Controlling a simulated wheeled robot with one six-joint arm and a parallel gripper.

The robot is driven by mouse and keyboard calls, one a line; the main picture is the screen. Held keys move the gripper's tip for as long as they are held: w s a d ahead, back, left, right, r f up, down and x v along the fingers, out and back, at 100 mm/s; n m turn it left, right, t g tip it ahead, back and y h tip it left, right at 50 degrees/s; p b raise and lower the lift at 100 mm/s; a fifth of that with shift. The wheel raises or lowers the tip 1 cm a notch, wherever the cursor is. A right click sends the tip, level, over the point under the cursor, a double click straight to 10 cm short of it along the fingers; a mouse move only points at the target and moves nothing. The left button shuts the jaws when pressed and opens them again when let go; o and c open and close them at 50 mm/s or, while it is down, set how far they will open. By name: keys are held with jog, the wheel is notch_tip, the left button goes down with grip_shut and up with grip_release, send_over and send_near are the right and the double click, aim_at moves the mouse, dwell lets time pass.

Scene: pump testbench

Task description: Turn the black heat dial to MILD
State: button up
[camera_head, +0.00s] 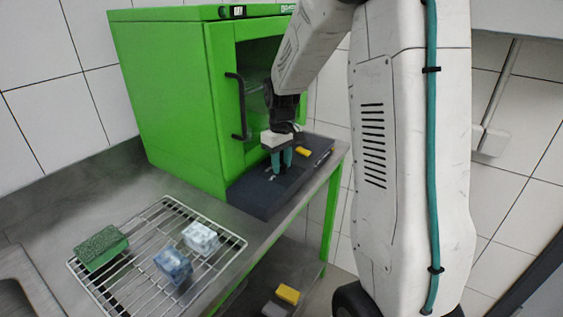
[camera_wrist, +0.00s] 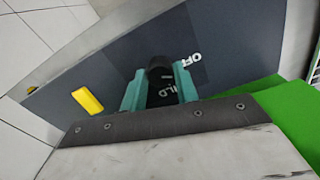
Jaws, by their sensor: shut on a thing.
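The black heat dial (camera_wrist: 160,68) stands on a dark panel. My gripper (camera_wrist: 159,80) has its two teal fingers shut on the dial, one on each side. White letters reading OFF (camera_wrist: 189,60) show beside the right finger. Letters that look like part of MILD (camera_wrist: 168,91) show between the fingers, partly covered. I cannot tell which way the dial points. In the head view my gripper (camera_head: 281,160) points down at the panel (camera_head: 258,204), and its fingers mostly hide the dial.
A green cabinet (camera_head: 165,95) with a black door handle (camera_head: 238,106) stands behind the panel. A yellow piece (camera_wrist: 87,100) lies on the panel beside my gripper. A wire rack (camera_head: 112,290) with a green sponge (camera_head: 100,249) and two pale blocks is on the counter at left.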

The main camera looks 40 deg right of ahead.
aim_at(282, 165)
jog(key=m, duration=1.3)
dwell(0.5)
jog(key=o, duration=1)
jog(key=shift+r, duration=0.15)
notch_tip(282, 165, up, 8)
jog(key=shift+f, duration=0.2)
